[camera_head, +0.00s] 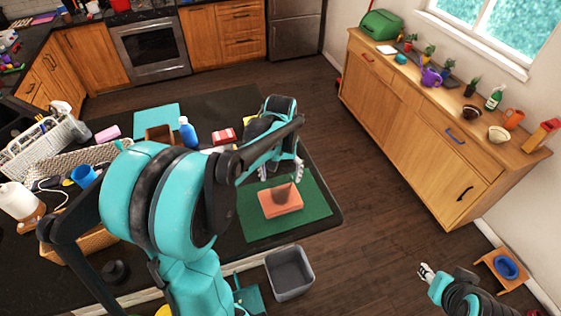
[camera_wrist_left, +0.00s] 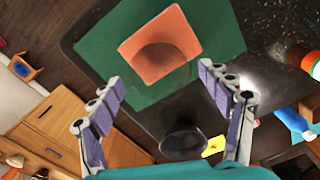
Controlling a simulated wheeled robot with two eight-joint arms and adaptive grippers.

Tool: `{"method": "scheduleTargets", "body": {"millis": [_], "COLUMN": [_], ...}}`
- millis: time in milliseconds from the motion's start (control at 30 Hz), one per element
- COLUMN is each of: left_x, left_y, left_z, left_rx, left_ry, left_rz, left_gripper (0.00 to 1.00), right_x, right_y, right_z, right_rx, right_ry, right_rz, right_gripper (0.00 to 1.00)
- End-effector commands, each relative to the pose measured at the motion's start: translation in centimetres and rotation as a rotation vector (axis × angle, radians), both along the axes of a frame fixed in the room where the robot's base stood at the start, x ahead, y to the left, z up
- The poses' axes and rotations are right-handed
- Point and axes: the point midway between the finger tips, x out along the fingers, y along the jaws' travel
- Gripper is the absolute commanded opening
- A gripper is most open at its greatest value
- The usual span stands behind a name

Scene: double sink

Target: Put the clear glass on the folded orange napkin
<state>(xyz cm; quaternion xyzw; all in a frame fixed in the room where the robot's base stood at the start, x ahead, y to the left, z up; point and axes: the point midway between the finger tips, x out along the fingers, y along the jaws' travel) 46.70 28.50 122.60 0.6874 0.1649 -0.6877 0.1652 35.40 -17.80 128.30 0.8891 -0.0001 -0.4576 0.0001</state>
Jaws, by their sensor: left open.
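The folded orange napkin (camera_head: 267,207) lies on a green mat near the counter's front corner; it also shows at the top of the left wrist view (camera_wrist_left: 178,28). The clear glass (camera_head: 283,193) looks like a dark, see-through shape standing on the napkin, and it also shows in the left wrist view (camera_wrist_left: 157,58). Its outline is faint. My left gripper (camera_head: 270,176) is open, with its fingers apart (camera_wrist_left: 161,80), nothing between the tips, just beyond the napkin. My right gripper (camera_head: 426,272) is low at the right, far from the counter; its jaws are too small to read.
A dark round vessel (camera_wrist_left: 183,141) shows between my left fingers, apart from the napkin. A blue bottle (camera_head: 188,133) and a red box (camera_head: 224,136) stand farther back. A grey bin (camera_head: 290,274) stands below the front edge. The green mat (camera_head: 258,232) is bare around the napkin.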

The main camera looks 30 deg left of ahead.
Motion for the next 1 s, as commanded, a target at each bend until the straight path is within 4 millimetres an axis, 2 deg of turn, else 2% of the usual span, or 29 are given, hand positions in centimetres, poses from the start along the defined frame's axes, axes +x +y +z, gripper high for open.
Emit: {"method": "scheduleTargets", "body": {"millis": [33,200,333,533,767,1000], "left_x": [-0.1,0.0,0.0,-0.8,-5.2,-9.7], "left_y": [0.0,0.0,0.0,-0.8,-5.3,-9.3], "left_z": [1.4,4.9,6.7,8.0,8.7,7.2], "left_rx": [0.0,0.0,0.0,0.007,0.058,0.118], "left_ry": [0.0,0.0,0.0,-0.03,-0.243,-0.494], "left_rz": [0.0,0.0,0.0,-0.025,-0.194,-0.379], "left_gripper": [0.78,0.78,0.78,0.78,0.78,0.78], "right_x": [0.0,0.0,0.0,0.0,0.0,0.0], "right_y": [0.0,0.0,0.0,0.0,0.0,0.0], "right_z": [0.2,0.3,0.4,0.4,0.4,0.4], "right_rx": [0.0,0.0,0.0,0.0,0.0,0.0], "right_ry": [0.0,0.0,0.0,0.0,0.0,0.0], "right_rz": [0.0,0.0,0.0,0.0,0.0,0.0], "right_gripper": [0.4,0.4,0.4,0.4,0.4,0.4]}}
